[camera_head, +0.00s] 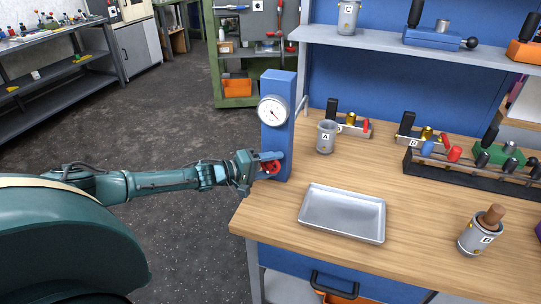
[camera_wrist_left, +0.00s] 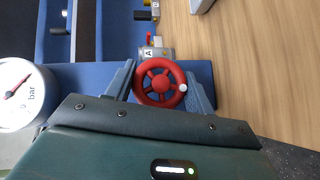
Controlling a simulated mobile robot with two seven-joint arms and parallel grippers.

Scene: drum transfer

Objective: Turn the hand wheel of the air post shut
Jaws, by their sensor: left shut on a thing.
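The blue air post (camera_head: 278,130) stands at the left edge of the wooden bench, with a round white gauge (camera_head: 273,110) on its upper front. The red hand wheel (camera_head: 270,168) is low on the post, partly hidden by my gripper. My left gripper (camera_head: 268,166) reaches in from the left and is shut on the hand wheel. In the left wrist view the spoked red wheel (camera_wrist_left: 160,65) sits between the two blue-grey fingers, with a small white knob at its right rim. The gauge (camera_wrist_left: 18,92) shows at the left there. My right gripper is not in view.
A metal tray (camera_head: 309,214) lies on the bench right of the post. Cup A (camera_head: 326,137) stands behind it, and cup B (camera_head: 474,239) with a wooden-handled thing in it is at the right. A dark rack (camera_head: 470,174) holds several valves. The floor at left is clear.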

